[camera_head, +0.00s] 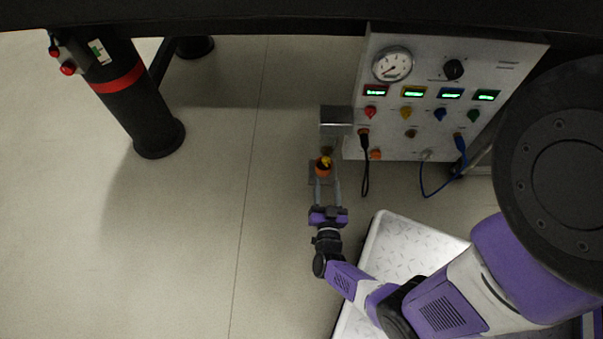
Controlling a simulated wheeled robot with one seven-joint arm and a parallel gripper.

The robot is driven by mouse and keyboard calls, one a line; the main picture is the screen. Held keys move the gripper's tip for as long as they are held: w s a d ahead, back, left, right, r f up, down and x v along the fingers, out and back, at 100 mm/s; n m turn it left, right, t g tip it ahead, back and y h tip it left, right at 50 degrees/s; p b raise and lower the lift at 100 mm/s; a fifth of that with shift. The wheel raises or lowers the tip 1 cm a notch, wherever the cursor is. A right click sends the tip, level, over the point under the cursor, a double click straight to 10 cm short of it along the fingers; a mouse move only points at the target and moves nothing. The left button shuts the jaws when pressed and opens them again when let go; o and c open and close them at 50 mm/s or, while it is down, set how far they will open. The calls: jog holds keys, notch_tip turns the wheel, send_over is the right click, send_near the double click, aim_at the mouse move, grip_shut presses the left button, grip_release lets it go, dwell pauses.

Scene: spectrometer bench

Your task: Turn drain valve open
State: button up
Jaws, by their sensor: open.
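What looks like the drain valve, a small orange and yellow fitting (323,167), sits just below a grey metal box (336,121) left of the instrument panel. My gripper (327,184) is open, with its two pale fingers pointing up the picture toward the fitting. The fingertips are close to the fitting's lower edge, one toward each side. I cannot tell whether they touch it. The valve's handle is too small to read its turn position.
The white panel (400,140) carries a gauge (393,64), lit displays and coloured knobs. A black cable (365,180) and a blue cable (440,187) hang near the arm. A black table leg (140,112) stands at left. Open floor (200,220) lies left of my gripper.

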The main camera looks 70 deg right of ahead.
aim_at(326, 165)
jog(key=shift+b+x, duration=0.75)
jog(key=shift+x, duration=3.1)
grip_shut()
